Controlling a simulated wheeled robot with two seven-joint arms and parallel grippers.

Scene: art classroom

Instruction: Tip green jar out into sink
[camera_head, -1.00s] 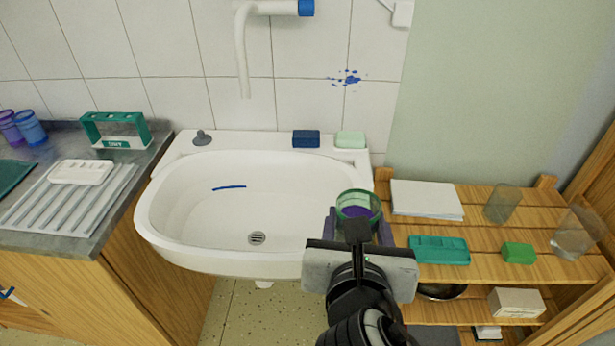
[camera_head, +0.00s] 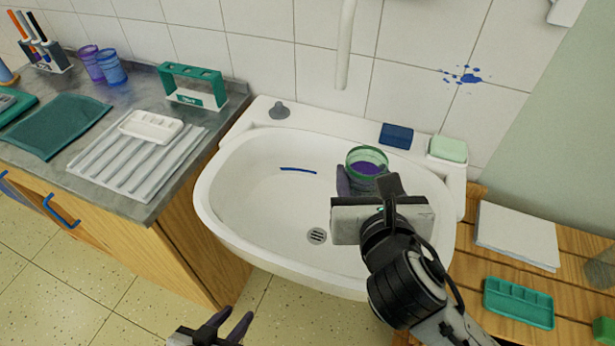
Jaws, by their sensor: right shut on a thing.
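The green jar (camera_head: 367,158) is a translucent green-rimmed cup with purple liquid inside. It is upright, above the right part of the white sink (camera_head: 207,207). My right gripper (camera_head: 366,182) is shut on the jar; the wrist hides much of its lower part and one finger. The sink's drain (camera_head: 316,236) and a blue streak (camera_head: 298,170) show in the basin. My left gripper (camera_head: 232,324) is at the bottom edge, low in front of the counter and sink, its fingers apart and empty.
A dark blue sponge (camera_head: 397,136) and a pale green soap (camera_head: 447,148) sit on the sink's back ledge. The counter (camera_head: 140,205) at left holds a ribbed drainer (camera_head: 110,175) and a teal rack (camera_head: 192,88).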

